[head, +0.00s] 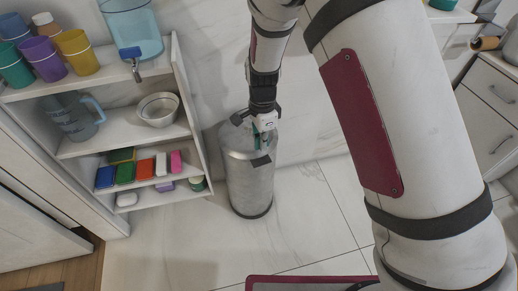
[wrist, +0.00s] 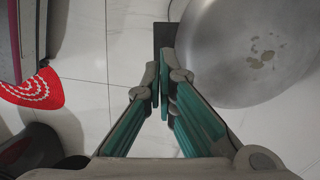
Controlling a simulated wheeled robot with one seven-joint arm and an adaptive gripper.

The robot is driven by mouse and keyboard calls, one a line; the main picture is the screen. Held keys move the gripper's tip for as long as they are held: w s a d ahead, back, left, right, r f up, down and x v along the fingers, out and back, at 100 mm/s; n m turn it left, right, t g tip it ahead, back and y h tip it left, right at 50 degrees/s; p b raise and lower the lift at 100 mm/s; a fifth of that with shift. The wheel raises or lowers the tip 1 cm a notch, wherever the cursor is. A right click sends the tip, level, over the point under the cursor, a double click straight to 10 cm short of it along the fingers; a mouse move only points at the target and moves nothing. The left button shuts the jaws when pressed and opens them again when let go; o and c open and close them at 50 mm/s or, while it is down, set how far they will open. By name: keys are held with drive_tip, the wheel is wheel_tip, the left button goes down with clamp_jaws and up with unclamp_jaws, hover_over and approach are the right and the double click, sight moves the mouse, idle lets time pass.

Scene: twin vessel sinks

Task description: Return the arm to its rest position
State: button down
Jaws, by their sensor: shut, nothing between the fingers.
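My arm (head: 391,112) reaches out over the floor, its forearm coming down at the top middle of the head view. My gripper (head: 259,146) is over the near side of a metal bin. In the wrist view its teal-sided fingers (wrist: 163,88) meet at the tips, with nothing between them. The round metal bin (head: 250,187) stands upright on the tiles, and its smooth top (wrist: 238,48) fills the upper right of the wrist view. A dark tab (wrist: 164,36) shows beside the bin, just beyond the fingertips. I cannot tell whether the fingers touch it.
A shelf unit (head: 140,131) stands left of the bin with cups, a blue jug (head: 72,117), a metal bowl (head: 158,108) and coloured sponges. White drawers (head: 489,100) are at right. A red patterned item (wrist: 35,90) shows at left. Floor before the bin is clear.

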wheel_tip(320, 180, up, 7)
drive_tip(key=p, duration=0.2)
drive_tip(key=shift+r, duration=0.15)
drive_tip(key=s+d+r+n+y, duration=0.1)
drive_tip(key=s+d+r+n, duration=0.1)
drive_tip(key=s+d+r, duration=0.4)
drive_tip(key=s+d+r+n, duration=0.2)
drive_tip(key=s+r, duration=0.2)
drive_tip(key=r, duration=0.3)
drive_tip(key=s+d+r+n+y, duration=0.1)
drive_tip(key=s+d+r+n, duration=0.3)
drive_tip(key=r, duration=0.3)
drive_tip(key=s+d+r+n+h, duration=0.1)
drive_tip(key=s+d+r+n, duration=0.2)
drive_tip(key=s, duration=0.8)
drive_tip(key=s+d+n+h, duration=0.15)
drive_tip(key=s+d, duration=0.25)
drive_tip(key=s, duration=0.7)
wheel_tip(320, 180, up, 28)
drive_tip(key=t+p, duration=0.4)
drive_tip(key=p, duration=2.2)
drive_tip(key=shift+w+d+f+n+t+y, duration=0.15)
drive_tip(key=shift+d+n+t+y, duration=0.15)
drive_tip(key=shift+d+n+y, duration=0.1)
